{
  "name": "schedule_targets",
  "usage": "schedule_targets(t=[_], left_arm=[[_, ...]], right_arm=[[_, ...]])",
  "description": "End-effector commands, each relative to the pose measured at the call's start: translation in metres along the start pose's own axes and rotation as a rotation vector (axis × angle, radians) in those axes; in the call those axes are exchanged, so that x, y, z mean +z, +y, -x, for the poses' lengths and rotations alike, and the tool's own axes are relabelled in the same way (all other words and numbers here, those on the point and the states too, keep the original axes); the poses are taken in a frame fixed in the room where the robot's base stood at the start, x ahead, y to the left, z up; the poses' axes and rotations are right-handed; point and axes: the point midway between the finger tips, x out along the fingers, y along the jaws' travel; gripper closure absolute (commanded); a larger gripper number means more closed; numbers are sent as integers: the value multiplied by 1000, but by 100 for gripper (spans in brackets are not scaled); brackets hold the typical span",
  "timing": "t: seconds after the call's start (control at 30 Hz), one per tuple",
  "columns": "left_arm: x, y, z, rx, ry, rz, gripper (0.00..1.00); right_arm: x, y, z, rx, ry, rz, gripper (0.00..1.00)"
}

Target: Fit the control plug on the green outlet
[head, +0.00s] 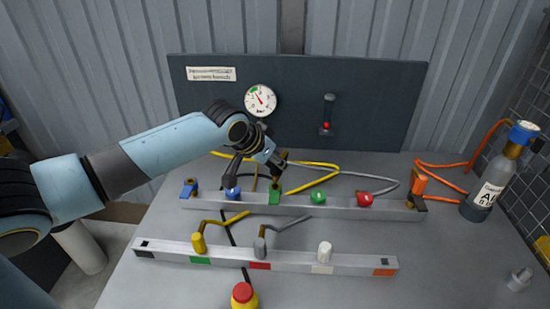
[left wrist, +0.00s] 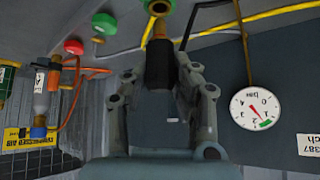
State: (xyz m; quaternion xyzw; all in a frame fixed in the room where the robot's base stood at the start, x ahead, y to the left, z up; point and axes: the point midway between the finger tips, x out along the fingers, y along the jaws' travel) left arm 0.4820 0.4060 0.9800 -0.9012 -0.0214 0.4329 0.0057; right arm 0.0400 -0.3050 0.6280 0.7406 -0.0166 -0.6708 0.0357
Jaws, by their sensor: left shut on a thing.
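My left gripper (head: 279,160) is shut on a dark plug, which shows in the left wrist view as a black body (left wrist: 159,65) between the fingers. In the head view it is directly above the green outlet (head: 274,197) on the rear rail. A brass piece shows below the plug, at the top of the outlet. In the left wrist view brass parts (left wrist: 159,28) lie in line with the plug's end. I cannot tell whether the plug is seated or only touching. My right gripper is out of view.
The rear rail also carries a blue knob (head: 232,194), a green knob (head: 318,197), a red knob (head: 365,200) and an orange fitting (head: 420,184). The front rail (head: 225,254) holds yellow, grey and white plugs. A gas bottle (head: 484,190) stands right. Hoses cross behind.

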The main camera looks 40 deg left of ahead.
Motion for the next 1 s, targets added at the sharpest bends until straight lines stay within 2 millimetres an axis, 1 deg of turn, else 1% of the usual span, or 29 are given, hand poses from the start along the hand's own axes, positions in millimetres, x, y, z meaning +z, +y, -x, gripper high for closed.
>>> schedule_targets(t=[0.5, 1.0], left_arm=[[1, 0, -1, 0, 0, 0, 100], [11, 0, -13, -5, -1, -4, 100]], right_arm=[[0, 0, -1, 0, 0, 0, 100], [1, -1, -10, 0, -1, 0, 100]])
